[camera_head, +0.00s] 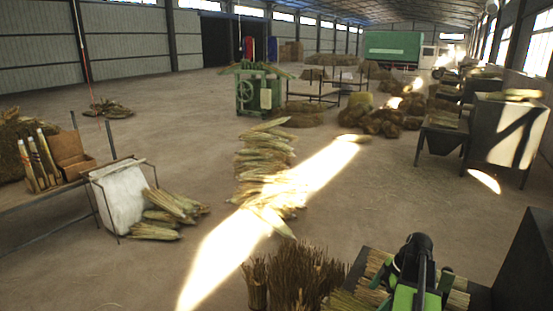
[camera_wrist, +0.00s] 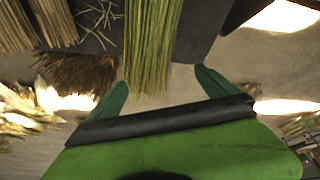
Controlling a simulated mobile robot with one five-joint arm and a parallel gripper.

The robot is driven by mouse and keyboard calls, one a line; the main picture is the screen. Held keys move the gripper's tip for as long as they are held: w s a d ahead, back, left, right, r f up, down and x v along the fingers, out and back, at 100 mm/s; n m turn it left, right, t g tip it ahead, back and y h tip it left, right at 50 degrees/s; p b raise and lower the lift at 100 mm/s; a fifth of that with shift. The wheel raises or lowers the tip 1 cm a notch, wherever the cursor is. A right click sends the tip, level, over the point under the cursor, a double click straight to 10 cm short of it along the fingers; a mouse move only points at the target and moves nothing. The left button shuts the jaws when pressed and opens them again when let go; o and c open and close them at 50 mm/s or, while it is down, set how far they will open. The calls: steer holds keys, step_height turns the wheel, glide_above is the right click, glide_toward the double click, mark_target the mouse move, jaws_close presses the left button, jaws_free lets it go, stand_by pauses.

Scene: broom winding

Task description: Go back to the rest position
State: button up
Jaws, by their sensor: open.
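My gripper (camera_wrist: 161,78) shows in the wrist view with its two green fingers spread wide apart. A bundle of green-yellow straw (camera_wrist: 152,40) lies ahead of and between the fingertips, and I cannot tell whether it touches them. In the head view my black and green arm is at the lower right, over a dark worktable (camera_head: 480,296) with straw bundles (camera_head: 352,300) on it. The fingertips are not clear in the head view.
Upright brown broom bundles (camera_head: 295,280) stand beside the worktable. A straw pile (camera_head: 265,165) lies on the floor ahead. A green machine (camera_head: 258,92) stands farther back. A table with boxes (camera_head: 70,153) is at left. Open floor lies between them.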

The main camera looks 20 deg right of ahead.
steer(key=w+a+f+n+g+b, duration=0.15)
steer(key=w+a, duration=0.35)
steer(key=a, duration=0.6)
steer(key=w+a+f+n+b, duration=0.15)
steer(key=w+a, duration=0.25)
steer(key=a, duration=0.6)
steer(key=a+f+m+h+b, duration=0.1)
steer(key=a+f+m+h, duration=0.2)
steer(key=a+m, duration=0.8)
steer(key=a, duration=0.7)
steer(key=shift+s+a+f+m+g, duration=0.2)
steer(key=shift+s+f+m+g, duration=0.05)
steer(key=shift+m+g, duration=0.1)
steer(key=shift+o, duration=0.3)
steer(key=m, duration=0.3)
steer(key=shift+w+d, duration=0.1)
steer(key=shift+w, duration=0.05)
